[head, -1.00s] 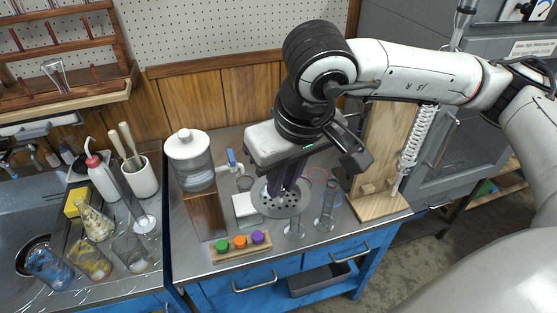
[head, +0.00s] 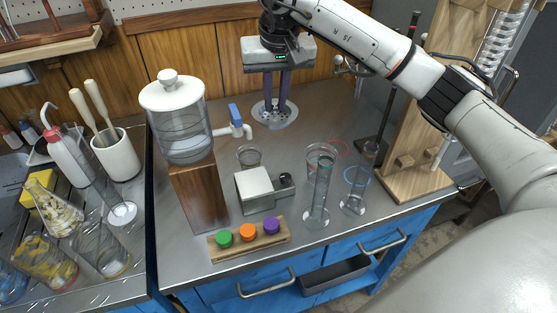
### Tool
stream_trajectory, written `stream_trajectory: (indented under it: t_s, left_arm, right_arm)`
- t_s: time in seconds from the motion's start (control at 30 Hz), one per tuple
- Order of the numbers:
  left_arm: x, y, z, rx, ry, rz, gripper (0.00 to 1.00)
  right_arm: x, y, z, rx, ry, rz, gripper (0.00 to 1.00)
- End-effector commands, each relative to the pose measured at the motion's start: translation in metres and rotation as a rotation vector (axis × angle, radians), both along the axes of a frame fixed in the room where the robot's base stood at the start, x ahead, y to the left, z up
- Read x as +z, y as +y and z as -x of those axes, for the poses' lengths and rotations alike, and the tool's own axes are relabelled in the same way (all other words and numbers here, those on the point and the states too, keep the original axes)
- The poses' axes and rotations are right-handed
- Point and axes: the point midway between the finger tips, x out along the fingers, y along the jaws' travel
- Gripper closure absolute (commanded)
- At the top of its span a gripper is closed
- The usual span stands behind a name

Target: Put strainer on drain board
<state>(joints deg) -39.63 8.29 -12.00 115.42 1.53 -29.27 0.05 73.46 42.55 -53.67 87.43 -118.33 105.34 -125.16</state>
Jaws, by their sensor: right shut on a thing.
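The strainer (head: 263,117) is a round grey metal disc with holes, at the back of the steel bench near the wood-panelled wall. My right gripper (head: 277,98) comes down from above with its two dark fingers shut on the strainer near its middle. I cannot tell whether the disc touches the bench or hangs just above it. The steel surface beside the sink (head: 95,290), at the left, carries glassware and may be the drain board; I cannot tell for sure. My left gripper is not in view.
A lidded glass jar (head: 183,125) stands on a wooden block (head: 200,195). A blue-handled tap (head: 236,118), a small balance (head: 255,190), a rack of coloured caps (head: 248,240) and glass cylinders (head: 318,195) occupy the bench. A wooden stand (head: 415,165) is at the right.

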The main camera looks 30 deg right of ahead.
Motion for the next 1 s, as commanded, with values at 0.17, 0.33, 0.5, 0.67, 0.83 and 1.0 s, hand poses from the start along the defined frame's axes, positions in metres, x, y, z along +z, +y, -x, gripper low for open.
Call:
stream_trajectory:
  t_s: [0.17,0.33,0.5,0.67,0.83,1.0]
  left_arm:
    - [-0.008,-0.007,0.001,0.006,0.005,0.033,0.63]
    - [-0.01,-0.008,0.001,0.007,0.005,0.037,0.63]
    - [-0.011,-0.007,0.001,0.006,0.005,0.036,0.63]
    - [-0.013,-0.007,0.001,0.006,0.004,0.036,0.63]
    - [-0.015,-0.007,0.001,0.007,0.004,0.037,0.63]
    - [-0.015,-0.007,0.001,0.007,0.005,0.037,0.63]
  right_arm:
    - [-0.031,-0.014,-0.006,-0.05,0.001,-0.001,1.0]
    - [-0.062,-0.015,-0.006,-0.053,0.001,-0.001,1.0]
    - [-0.083,-0.015,-0.007,-0.053,-0.002,0.0,1.0]
    - [-0.095,-0.015,-0.006,-0.053,-0.001,0.0,1.0]
    - [-0.119,-0.015,-0.006,-0.052,0.0,0.0,1.0]
    - [-0.122,-0.015,-0.007,-0.052,-0.004,0.001,1.0]
